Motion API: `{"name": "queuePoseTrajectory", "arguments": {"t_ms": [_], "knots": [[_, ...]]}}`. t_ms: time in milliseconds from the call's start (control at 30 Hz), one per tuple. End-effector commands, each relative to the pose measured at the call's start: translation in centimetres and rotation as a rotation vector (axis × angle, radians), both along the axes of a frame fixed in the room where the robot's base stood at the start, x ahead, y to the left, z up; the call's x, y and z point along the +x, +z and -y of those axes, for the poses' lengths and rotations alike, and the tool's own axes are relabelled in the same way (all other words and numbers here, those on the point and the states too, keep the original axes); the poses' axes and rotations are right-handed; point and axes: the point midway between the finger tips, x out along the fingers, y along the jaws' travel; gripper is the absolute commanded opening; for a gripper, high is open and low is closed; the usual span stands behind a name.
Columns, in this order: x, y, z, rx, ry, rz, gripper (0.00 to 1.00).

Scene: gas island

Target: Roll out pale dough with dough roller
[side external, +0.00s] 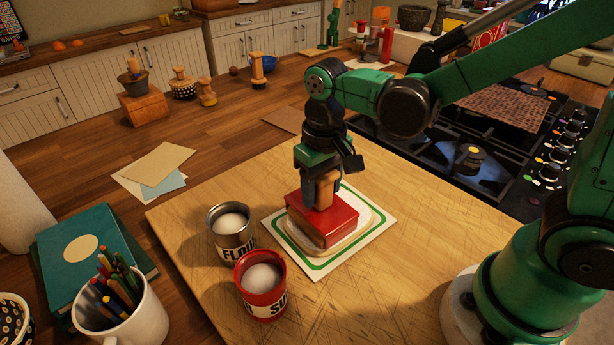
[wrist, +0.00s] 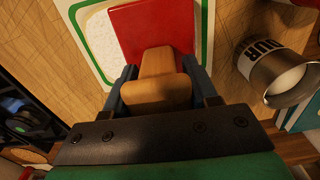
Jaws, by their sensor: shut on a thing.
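The tool at the work, which I take for the dough roller, is a red block (side external: 322,222) with a wooden handle (wrist: 158,90). My gripper (side external: 322,190) is shut on the handle from above. In the wrist view my fingers (wrist: 160,92) stand either side of it, and the red block (wrist: 152,25) is beyond. The pale dough (side external: 374,222) is a flat, rounded slab under the red block, showing around its edges; in the wrist view it shows left of the block (wrist: 103,38). The block appears to rest on the dough; its contact face is hidden. The dough lies on a white mat with a green border (side external: 318,272).
A flour tin (side external: 232,238) and a red sugar tin (side external: 262,290) stand close left of the mat on the wooden board (side external: 380,305). A mug of pencils (side external: 125,310) and books (side external: 85,255) are further left. A gas hob (side external: 480,165) lies behind right.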

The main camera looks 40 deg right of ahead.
Motion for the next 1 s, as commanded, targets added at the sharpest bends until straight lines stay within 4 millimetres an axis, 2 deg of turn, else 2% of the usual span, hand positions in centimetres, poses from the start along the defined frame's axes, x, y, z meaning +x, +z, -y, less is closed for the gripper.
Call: {"name": "queuePoseTrajectory", "arguments": {"t_ms": [233, 800, 1000], "knots": [[0.0, 0.5, 0.0, 0.000, 0.000, 0.000, 0.00], [0.0, 5.7, 0.0, 0.000, 0.000, -0.001, 0.00], [0.0, 6.0, 0.0, 0.000, 0.000, -0.001, 0.00]]}}
